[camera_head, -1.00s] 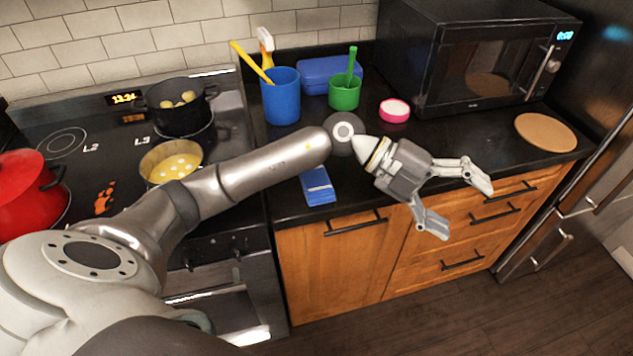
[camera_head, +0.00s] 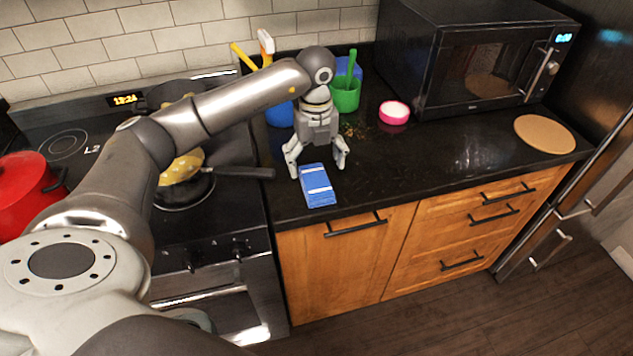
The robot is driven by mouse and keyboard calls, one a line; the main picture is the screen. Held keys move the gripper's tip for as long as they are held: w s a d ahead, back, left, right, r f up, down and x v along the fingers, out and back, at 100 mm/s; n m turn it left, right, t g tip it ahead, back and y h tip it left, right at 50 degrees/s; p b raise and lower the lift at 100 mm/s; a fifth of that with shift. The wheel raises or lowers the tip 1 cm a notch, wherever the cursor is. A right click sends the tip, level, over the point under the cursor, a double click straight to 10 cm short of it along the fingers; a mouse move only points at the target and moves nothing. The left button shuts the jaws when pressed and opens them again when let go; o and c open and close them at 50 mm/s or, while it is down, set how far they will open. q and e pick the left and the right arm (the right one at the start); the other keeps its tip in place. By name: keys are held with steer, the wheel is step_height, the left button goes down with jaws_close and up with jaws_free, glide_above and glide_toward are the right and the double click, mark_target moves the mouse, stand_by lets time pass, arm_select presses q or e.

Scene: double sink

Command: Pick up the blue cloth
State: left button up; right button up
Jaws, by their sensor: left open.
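The blue cloth (camera_head: 318,187) lies folded on the black counter near its front edge, just right of the stove. It is blue with paler bands across it. My left gripper (camera_head: 317,172) points down over the far end of the cloth. Its two fingers are spread, one on each side of the cloth's far end, and nothing is between them that I can see held. I cannot tell whether the fingertips touch the counter. My right gripper is not in view.
A green cup (camera_head: 345,95) with a green utensil, a pink-rimmed dish (camera_head: 394,112) and a microwave (camera_head: 478,60) stand behind and right. A blue cup (camera_head: 279,115) is partly hidden by my arm. A pan handle (camera_head: 245,172) reaches toward the cloth. Counter right of the cloth is clear.

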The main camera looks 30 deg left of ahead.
mark_target(316, 180)
arm_select(q)
step_height(316, 180, down, 6)
steer(key=shift+s+d+r+p, duration=0.1)
steer(key=shift+d+r+p, duration=0.05)
steer(key=shift+p, duration=1)
steer(key=shift+f, duration=0.3)
steer(key=c, duration=1.1)
